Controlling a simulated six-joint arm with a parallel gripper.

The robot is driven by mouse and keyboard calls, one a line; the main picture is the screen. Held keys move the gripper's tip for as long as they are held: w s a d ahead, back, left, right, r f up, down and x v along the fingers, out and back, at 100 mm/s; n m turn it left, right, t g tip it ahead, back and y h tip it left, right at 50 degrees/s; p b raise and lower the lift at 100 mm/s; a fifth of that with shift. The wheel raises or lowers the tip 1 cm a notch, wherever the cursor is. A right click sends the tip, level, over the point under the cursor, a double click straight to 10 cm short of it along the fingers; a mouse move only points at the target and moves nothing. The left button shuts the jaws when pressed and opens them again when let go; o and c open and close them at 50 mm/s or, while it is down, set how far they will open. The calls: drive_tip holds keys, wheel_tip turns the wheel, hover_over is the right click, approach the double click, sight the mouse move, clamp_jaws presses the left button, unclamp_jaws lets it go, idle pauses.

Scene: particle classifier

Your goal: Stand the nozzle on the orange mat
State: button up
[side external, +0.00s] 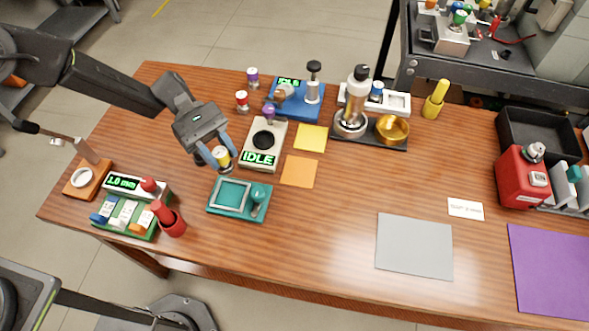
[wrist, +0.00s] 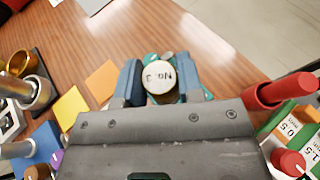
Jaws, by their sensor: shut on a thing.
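The orange mat (side external: 300,171) is a small flat square on the table, right of my gripper; it also shows in the wrist view (wrist: 102,82), bare. My gripper (side external: 219,160) is shut on a small nozzle (side external: 222,158) with a yellow band and a pale metal part. In the wrist view the nozzle (wrist: 159,77) shows its round pale end marked "No.3" between the two blue-grey fingers. It is above the table near the teal tray; its lower end is hard to make out.
The teal tray (side external: 212,198) with a frame and knob is just below my gripper. A beige "IDLE" device (side external: 247,155) stands between gripper and mat. A yellow mat (side external: 311,137) lies behind the orange one.

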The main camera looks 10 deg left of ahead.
drive_tip(key=w+d+r+n+t+h, duration=0.1)
drive_tip(key=w+d+n+t+h, duration=0.2)
drive_tip(key=w+n+t, duration=0.6)
drive_tip(key=shift+m+g, duration=0.6)
drive_tip(key=shift+m, duration=0.3)
drive_tip(key=x, duration=0.4)
drive_tip(key=f+x, duration=0.1)
drive_tip(key=x, duration=0.7)
drive_tip(key=shift+s+f, duration=0.25)
drive_tip(key=shift+f, duration=0.25)
drive_tip(key=shift+d+f, duration=0.1)
drive_tip(key=shift+f, duration=1.95)
drive_tip(key=shift+f, duration=0.1)
drive_tip(key=o, duration=1)
